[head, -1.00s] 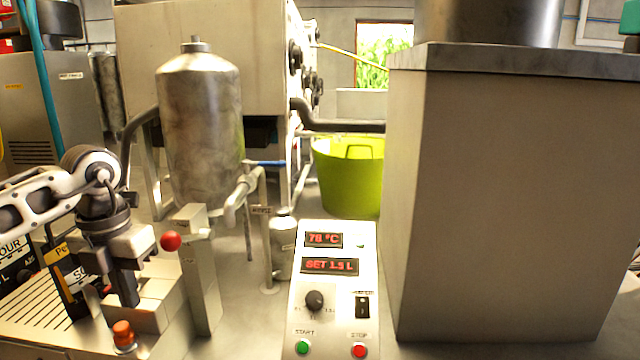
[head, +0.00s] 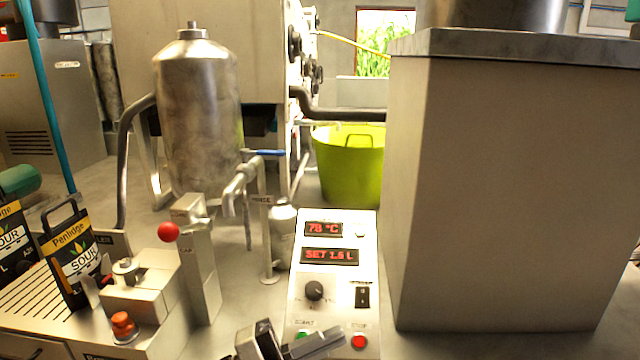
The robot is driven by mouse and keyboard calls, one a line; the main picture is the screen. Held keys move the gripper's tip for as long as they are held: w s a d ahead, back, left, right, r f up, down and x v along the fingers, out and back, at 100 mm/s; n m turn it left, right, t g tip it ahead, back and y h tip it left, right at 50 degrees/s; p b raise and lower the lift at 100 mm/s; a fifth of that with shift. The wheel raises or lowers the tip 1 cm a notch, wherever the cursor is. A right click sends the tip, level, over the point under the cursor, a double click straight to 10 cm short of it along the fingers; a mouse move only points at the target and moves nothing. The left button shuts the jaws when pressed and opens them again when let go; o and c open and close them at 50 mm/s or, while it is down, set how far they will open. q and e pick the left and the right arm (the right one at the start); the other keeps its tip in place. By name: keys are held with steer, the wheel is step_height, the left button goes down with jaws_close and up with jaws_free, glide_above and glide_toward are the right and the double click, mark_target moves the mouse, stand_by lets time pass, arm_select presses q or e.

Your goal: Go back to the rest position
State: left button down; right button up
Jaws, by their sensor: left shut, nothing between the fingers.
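My left gripper (head: 318,343) shows at the bottom edge of the head view, low in front of the control panel (head: 365,275). Most of my left arm is out of the picture. My right gripper is not in view.
A red-knobbed lever (head: 168,232) stands left of the panel, beside an orange-red button (head: 122,322). Black Penlidge pouches (head: 78,262) stand at far left. A steel tank (head: 197,125), a green tub (head: 350,170) and a large beige cabinet (head: 500,190) surround the panel.

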arm_select(q)
steer(key=a+f+n+t+y, duration=0.65)
steer(key=n+t, duration=0.25)
steer(key=n, duration=0.4)
steer(key=s+a+f+n+g+y, duration=0.2)
steer(key=s+a+f+n+y, duration=0.1)
steer(key=f, duration=0.4)
steer(key=s+a+f+n+g+y, duration=0.2)
steer(key=s+a+f+n+y, duration=0.1)
steer(key=s+f+n+y, duration=0.1)
steer(key=s+a+f+n+g+y, duration=0.1)
steer(key=s+a+f+n+y, duration=0.2)
steer(key=s+f, duration=0.3)
step_height(320, 180, down, 4)
steer(key=shift+s+a+r+n+g+y, duration=0.1)
steer(key=shift+s+a+n+g+y, duration=0.25)
steer(key=shift+n, duration=0.55)
steer(key=shift+w, duration=0.1)
